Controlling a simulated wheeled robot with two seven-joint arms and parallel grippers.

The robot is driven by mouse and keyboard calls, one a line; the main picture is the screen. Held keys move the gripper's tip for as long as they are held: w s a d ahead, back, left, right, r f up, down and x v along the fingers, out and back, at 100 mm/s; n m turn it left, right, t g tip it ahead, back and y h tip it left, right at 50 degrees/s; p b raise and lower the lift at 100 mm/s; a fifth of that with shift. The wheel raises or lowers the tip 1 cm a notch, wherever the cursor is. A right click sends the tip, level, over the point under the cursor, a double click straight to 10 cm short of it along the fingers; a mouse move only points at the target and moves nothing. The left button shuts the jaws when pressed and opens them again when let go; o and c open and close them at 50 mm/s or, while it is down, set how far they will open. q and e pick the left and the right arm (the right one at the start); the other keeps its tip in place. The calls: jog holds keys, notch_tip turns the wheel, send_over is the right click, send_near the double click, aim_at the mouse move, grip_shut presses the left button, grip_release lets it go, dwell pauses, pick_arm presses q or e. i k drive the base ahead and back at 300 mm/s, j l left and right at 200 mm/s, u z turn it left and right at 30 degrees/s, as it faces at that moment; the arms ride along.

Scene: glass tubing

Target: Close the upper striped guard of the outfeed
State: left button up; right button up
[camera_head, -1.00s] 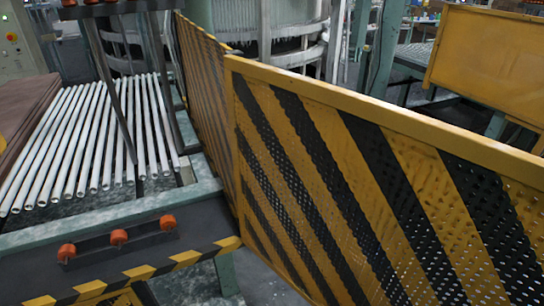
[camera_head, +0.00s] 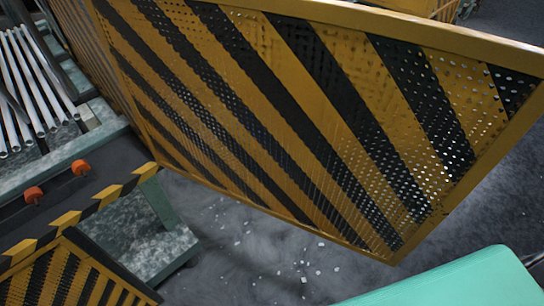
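The upper striped guard (camera_head: 290,110), a perforated yellow and black panel in a yellow frame, fills the upper middle of the head view. It stands upright. It reaches from the outfeed's corner at the left out to the right, over the floor, at an angle to the outfeed's front edge. A lower striped guard (camera_head: 70,275) shows at the bottom left, under the hazard-striped edge. Neither of my grippers shows, and nothing is seen holding the upper guard.
The outfeed bed (camera_head: 95,135) with several pale glass tubes (camera_head: 30,80) is at the left. Orange knobs (camera_head: 81,167) sit on its front. A green leg (camera_head: 160,210) stands below the corner. Grey floor (camera_head: 270,250) with small white fragments lies under the guard.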

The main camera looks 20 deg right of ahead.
aim_at(308, 79)
jog(key=k+l+u, duration=0.3)
jog(key=l, duration=0.25)
jog(key=k+l+u, duration=0.35)
jog(key=l, duration=0.2)
jog(key=k+l+u, duration=0.3)
jog(key=l, duration=0.15)
jog(key=i+l+u, duration=0.15)
jog(key=l+u, duration=0.25)
jog(key=l, duration=0.35)
jog(key=l+u, duration=0.45)
jog(key=l, duration=0.25)
jog(key=l+u, duration=0.2)
jog(key=l, duration=0.45)
